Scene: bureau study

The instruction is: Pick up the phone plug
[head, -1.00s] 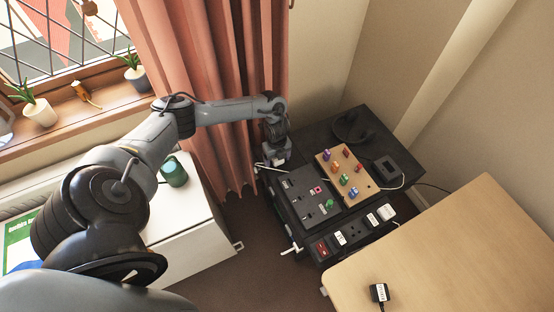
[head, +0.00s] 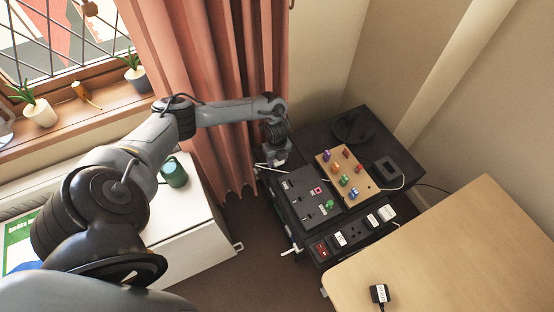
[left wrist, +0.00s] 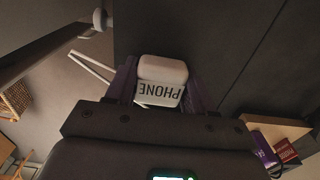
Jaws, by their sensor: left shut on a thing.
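The phone plug (left wrist: 163,75) is a white block with a "PHONE" label, upside down in the left wrist view. My left gripper (left wrist: 161,88) is shut on it, with a dark purplish finger on each side. In the head view my left gripper (head: 275,156) is at the left back edge of the dark cabinet top, beside the grey socket panel (head: 301,184). The plug cannot be made out clearly there. The plug's underside and pins are hidden. My right gripper is in neither view.
A wooden board with coloured pieces (head: 335,163) lies right of the panel. A power strip (head: 356,233) with several plugs runs along the front. Another labelled plug (head: 379,293) lies on the wooden desk (head: 450,260). The curtain (head: 222,100) hangs close behind my arm.

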